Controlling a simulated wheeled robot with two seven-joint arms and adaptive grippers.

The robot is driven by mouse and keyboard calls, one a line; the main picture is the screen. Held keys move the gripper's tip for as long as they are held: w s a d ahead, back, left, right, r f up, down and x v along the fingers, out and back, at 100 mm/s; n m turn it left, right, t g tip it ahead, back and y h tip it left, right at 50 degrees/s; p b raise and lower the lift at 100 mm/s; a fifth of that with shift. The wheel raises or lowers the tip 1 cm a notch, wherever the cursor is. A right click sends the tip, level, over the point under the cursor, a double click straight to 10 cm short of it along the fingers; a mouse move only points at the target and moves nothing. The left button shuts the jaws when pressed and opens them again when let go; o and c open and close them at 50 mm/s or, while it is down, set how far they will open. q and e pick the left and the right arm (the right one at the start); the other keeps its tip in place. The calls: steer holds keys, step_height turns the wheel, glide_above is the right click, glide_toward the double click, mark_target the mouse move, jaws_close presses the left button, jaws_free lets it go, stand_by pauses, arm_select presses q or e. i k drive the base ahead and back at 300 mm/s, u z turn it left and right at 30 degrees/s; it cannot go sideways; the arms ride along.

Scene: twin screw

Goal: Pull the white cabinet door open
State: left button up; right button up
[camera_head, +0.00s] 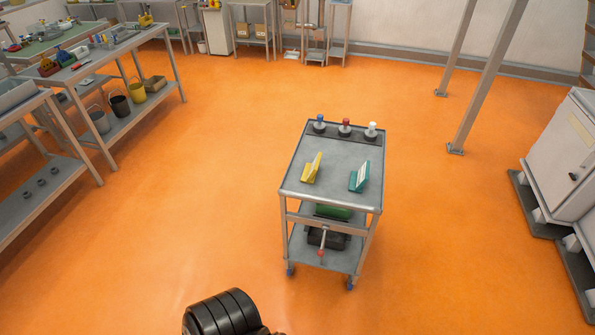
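A white cabinet (565,155) stands at the right edge of the view on a dark base, cut off by the frame. I cannot tell which one the task means. Neither of my grippers shows. A black ribbed rounded part at the bottom edge may belong to one of my arms.
Workbenches (118,52) line the left. Orange floor is open around the cart.

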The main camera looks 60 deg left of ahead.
mark_target(566, 144)
steer(key=u, duration=0.05)
steer(key=i, duration=3.2)
steer(key=u, duration=1.45)
